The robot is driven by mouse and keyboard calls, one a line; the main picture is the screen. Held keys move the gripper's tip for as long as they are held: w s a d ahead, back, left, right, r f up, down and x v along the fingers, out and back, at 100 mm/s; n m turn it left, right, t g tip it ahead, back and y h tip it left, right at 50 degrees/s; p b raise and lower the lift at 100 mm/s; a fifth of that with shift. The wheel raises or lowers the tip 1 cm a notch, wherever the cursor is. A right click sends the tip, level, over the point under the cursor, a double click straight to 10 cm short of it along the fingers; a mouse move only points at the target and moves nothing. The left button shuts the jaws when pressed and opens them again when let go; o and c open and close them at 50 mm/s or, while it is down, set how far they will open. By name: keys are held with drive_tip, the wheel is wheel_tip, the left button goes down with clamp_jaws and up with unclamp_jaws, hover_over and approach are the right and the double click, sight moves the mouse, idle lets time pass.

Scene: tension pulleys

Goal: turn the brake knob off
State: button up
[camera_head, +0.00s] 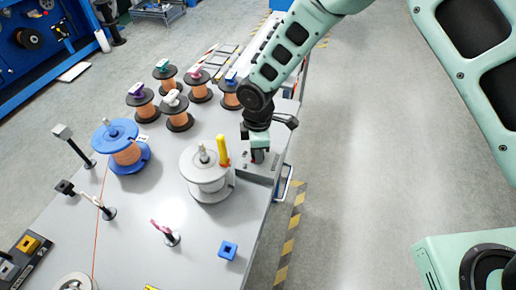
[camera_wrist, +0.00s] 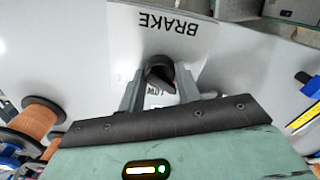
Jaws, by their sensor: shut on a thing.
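The brake knob (camera_wrist: 160,72) is a small dark knob on a pale panel, below an upside-down BRAKE label (camera_wrist: 168,22) in the wrist view. My gripper (camera_wrist: 161,80) has one grey finger on each side of the knob and is shut on it. Part of a word, perhaps LOW, shows between the fingers; the knob's pointer direction is hard to read. In the head view my gripper (camera_head: 259,158) is low over the grey brake panel (camera_head: 247,177) at the table's right edge, and it hides the knob.
A white spool (camera_head: 204,178) with a yellow upright piece (camera_head: 223,151) stands just left of my gripper. A blue-flanged copper spool (camera_head: 121,146) is farther left. Several black-flanged copper spools stand behind. Thin posts and a blue square block (camera_head: 228,250) are toward the front.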

drive_tip(key=o, duration=1)
drive_tip(key=shift+c, duration=0.2)
wheel_tip(320, 180, up, 17)
drive_tip(key=b, duration=0.1)
drive_tip(key=shift+r, duration=0.2)
drive_tip(key=s+d+r+m, duration=0.2)
drive_tip(key=s+d+m, duration=0.3)
drive_tip(key=s, duration=0.7)
drive_tip(key=s+d+r+m, duration=0.2)
drive_tip(key=s+d+m, duration=0.4)
drive_tip(key=s, duration=0.6)
drive_tip(key=shift+d+r+y, duration=0.3)
drive_tip(key=shift+d+r, duration=0.05)
drive_tip(key=shift+d, duration=0.4)
